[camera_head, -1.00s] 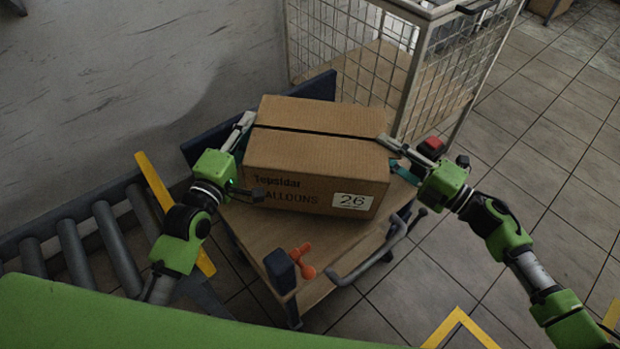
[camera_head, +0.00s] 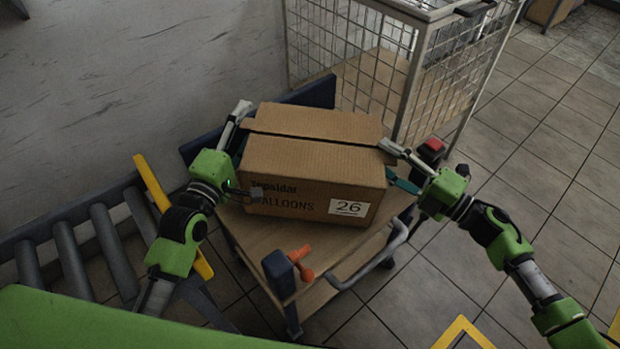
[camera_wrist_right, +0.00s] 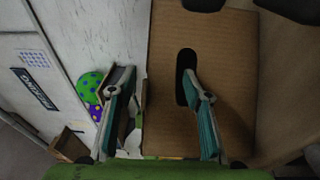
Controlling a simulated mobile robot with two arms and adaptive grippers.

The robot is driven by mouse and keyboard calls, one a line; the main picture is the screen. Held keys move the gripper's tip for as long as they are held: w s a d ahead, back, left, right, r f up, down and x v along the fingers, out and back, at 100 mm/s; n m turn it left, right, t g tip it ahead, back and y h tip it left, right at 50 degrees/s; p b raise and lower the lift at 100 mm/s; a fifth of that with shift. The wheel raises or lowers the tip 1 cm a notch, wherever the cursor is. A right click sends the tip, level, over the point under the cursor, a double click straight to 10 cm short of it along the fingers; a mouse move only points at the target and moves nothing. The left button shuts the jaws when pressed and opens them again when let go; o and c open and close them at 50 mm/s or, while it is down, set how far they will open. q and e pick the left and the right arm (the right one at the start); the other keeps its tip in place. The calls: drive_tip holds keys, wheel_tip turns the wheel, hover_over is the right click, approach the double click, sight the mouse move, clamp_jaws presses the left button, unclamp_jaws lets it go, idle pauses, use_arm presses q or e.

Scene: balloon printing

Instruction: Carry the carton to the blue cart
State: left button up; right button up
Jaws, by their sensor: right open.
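The brown carton (camera_head: 315,165), marked "BALLOONS" and "26", rests upright on the wooden deck of the blue cart (camera_head: 245,235). My left gripper (camera_head: 247,157) is at its left side with fingers spread wide; the upper finger stands off the carton's edge. My right gripper (camera_head: 386,161) is open at the carton's right side. In the right wrist view its fingers (camera_wrist_right: 155,82) are apart, one in front of the carton's face (camera_wrist_right: 225,110) near the dark hand hole, the other off past its edge. Contact cannot be told. The carton's far side is hidden.
A wire cage (camera_head: 400,70) stands right behind the cart. A roller conveyor (camera_head: 90,245) lies to the left, with a yellow bar (camera_head: 160,195) at its end. Tiled floor is open to the right.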

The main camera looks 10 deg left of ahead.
sight(248, 147)
use_arm(q)
drive_tip(key=shift+g, duration=0.4)
drive_tip(key=f, duration=0.4)
drive_tip(key=shift+s+d+f, duration=0.1)
drive_tip(key=shift+s+d, duration=0.25)
use_arm(e)
drive_tip(key=shift+f, duration=0.25)
use_arm(q)
drive_tip(key=shift+s, duration=0.45)
use_arm(e)
drive_tip(key=shift+w+d+f, duration=0.15)
drive_tip(key=shift+w+f, duration=0.1)
drive_tip(key=shift+w, duration=0.1)
drive_tip(key=shift+s, duration=0.1)
drive_tip(key=shift+w+f, duration=0.2)
drive_tip(key=shift+w, duration=0.1)
use_arm(q)
drive_tip(key=s+a+r, duration=0.1)
drive_tip(key=s+r, duration=0.1)
drive_tip(key=s, duration=0.3)
drive_tip(key=shift+s+a+r, duration=0.2)
drive_tip(key=shift+a+r, duration=0.2)
use_arm(e)
drive_tip(key=shift+w, duration=0.1)
use_arm(q)
drive_tip(key=shift+t, duration=0.3)
